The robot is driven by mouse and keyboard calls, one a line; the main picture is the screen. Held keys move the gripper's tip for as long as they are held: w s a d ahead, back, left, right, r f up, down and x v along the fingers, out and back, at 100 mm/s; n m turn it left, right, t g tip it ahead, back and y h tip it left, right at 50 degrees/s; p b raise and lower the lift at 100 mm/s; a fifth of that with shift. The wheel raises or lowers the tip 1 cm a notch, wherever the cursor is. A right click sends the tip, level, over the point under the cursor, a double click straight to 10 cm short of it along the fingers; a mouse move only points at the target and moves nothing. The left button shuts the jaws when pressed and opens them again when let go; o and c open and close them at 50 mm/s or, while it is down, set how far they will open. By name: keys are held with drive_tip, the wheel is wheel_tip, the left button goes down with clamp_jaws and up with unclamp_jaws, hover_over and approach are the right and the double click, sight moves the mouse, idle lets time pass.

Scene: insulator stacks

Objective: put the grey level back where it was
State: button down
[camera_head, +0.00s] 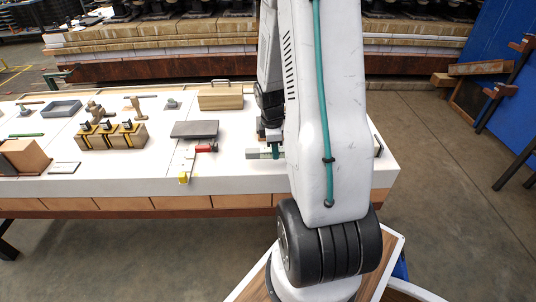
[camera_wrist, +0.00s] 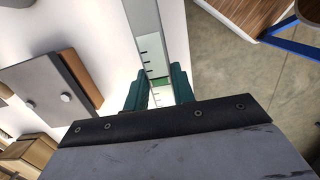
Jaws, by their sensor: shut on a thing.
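The grey level (camera_wrist: 146,32) is a long pale-grey bar with dark tick marks and a green part. My gripper (camera_wrist: 160,92) is shut on it with its two green fingers, and the bar runs away toward the top of the wrist view. In the head view my gripper (camera_head: 272,146) is low over the right part of the white table, and the level (camera_head: 258,154) shows as a short grey bar left of the fingers. My arm hides the rest of it. I cannot tell whether the level touches the table top.
The white table (camera_head: 240,178) has a dark flat plate (camera_head: 195,129) and a red-handled tool (camera_head: 205,148) left of my gripper. A wooden box (camera_head: 220,98) stands behind. Yellow-banded blocks (camera_head: 110,136) and a grey tray (camera_head: 62,108) are farther left.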

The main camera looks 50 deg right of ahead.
drive_tip(key=shift+w+f, duration=0.15)
drive_tip(key=shift+f, duration=0.75)
drive_tip(key=shift+w+f, duration=0.1)
drive_tip(key=shift+f, duration=0.75)
drive_tip(key=shift+f, duration=0.15)
drive_tip(key=c, duration=1.2)
unclamp_jaws()
drive_tip(key=shift+o, duration=0.2)
